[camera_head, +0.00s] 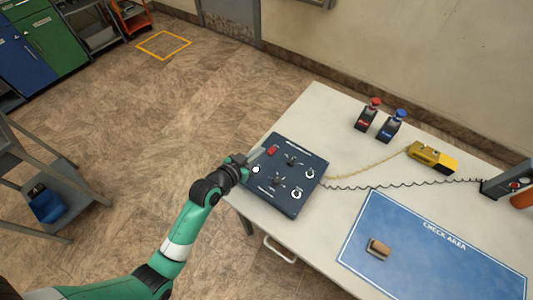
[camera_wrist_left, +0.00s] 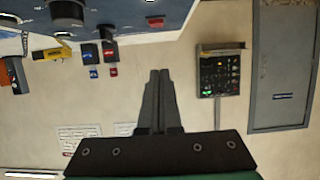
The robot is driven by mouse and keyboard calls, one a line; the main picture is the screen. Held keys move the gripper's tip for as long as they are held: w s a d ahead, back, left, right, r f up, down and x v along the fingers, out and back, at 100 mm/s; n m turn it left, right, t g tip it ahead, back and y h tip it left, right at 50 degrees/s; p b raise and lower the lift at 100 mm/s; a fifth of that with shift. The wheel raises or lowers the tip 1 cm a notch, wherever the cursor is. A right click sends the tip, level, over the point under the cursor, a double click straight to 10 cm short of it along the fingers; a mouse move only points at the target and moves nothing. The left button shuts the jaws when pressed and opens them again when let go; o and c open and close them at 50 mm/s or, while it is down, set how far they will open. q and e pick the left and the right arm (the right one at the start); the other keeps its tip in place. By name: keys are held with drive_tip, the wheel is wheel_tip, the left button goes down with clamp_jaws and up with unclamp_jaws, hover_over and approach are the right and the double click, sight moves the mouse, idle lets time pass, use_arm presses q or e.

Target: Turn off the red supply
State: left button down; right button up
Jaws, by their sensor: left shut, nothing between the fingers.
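A dark blue control panel (camera_head: 291,198) with several black knobs and white dials lies on the near left part of the white table. A red switch (camera_head: 272,150) sits near its far left corner; it also shows in the left wrist view (camera_wrist_left: 155,22). A small stand with a red knob on top (camera_head: 367,114) stands at the back of the table. My left gripper (camera_head: 257,154) is over the panel's left edge, just left of the red switch. Its fingers (camera_wrist_left: 160,75) are shut with nothing between them. I cannot tell whether they touch the panel. My right gripper is not in view.
A blue-knobbed stand (camera_head: 391,126) is beside the red-knobbed one. A yellow device (camera_head: 432,157) and a dark box (camera_head: 510,182) connect by cables to the panel area. A brown block (camera_head: 378,248) lies on the blue check mat (camera_head: 435,250). A shelf (camera_head: 70,205) stands left.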

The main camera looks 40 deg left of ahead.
use_arm(q)
drive_tip(key=b, duration=0.2)
hover_over(266, 157)
drive_tip(key=w, duration=0.1)
wheel_tip(266, 157, down, 2)
drive_tip(key=shift+f, duration=0.25)
drive_tip(key=f, duration=0.1)
drive_tip(key=f+b, duration=0.1)
drive_tip(key=shift+s+f, duration=0.3)
drive_tip(key=shift+s+d+f, duration=0.1)
drive_tip(key=shift+s+f, duration=0.05)
drive_tip(key=shift+f, duration=0.3)
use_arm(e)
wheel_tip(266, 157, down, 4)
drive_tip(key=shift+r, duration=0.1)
